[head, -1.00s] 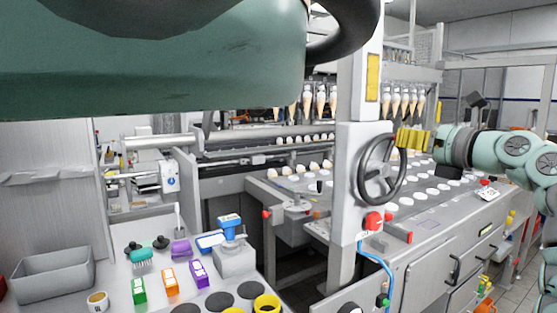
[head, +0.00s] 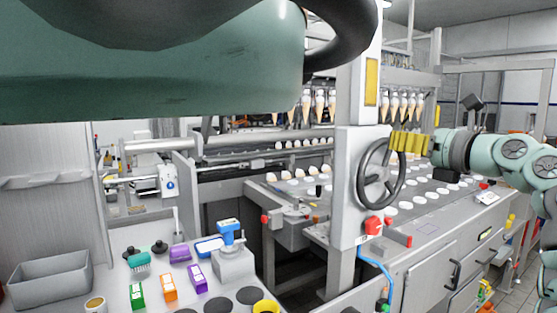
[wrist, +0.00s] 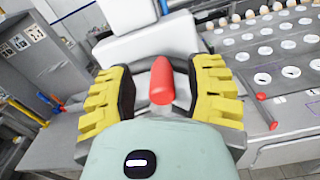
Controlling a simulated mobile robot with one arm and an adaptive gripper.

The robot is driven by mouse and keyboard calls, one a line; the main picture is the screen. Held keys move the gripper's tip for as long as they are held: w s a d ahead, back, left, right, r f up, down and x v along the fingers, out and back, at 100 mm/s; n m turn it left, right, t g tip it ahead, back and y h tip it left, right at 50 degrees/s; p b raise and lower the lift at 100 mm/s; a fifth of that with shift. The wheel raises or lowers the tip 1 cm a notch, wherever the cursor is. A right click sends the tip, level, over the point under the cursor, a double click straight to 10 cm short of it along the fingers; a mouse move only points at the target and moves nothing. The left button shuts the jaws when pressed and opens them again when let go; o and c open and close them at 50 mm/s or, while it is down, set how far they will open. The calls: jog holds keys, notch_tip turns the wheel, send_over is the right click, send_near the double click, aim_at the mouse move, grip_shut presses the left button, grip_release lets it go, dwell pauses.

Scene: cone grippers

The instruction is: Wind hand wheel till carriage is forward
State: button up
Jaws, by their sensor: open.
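The dark hand wheel (head: 379,173) is on the light grey post of the machine, right of centre in the head view. My gripper (head: 408,142), with yellow fingers, is at the wheel's upper right rim. In the wrist view my gripper (wrist: 162,95) is open, with one finger on each side of a red rounded handle (wrist: 161,80). A gap shows on both sides of the handle. Rows of cones hang in holders (head: 403,104) above the machine bed; I cannot tell which part is the carriage.
The perforated bed (head: 425,229) extends to the right. At the lower left, a bench holds a grey bin (head: 48,280), a blue-topped device (head: 230,232) and coloured boxes.

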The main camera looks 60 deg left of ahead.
jog(key=shift+w+d, duration=0.1)
jog(key=shift+d, duration=0.05)
jog(key=d, duration=1.1)
jog(key=shift+s+d, duration=0.4)
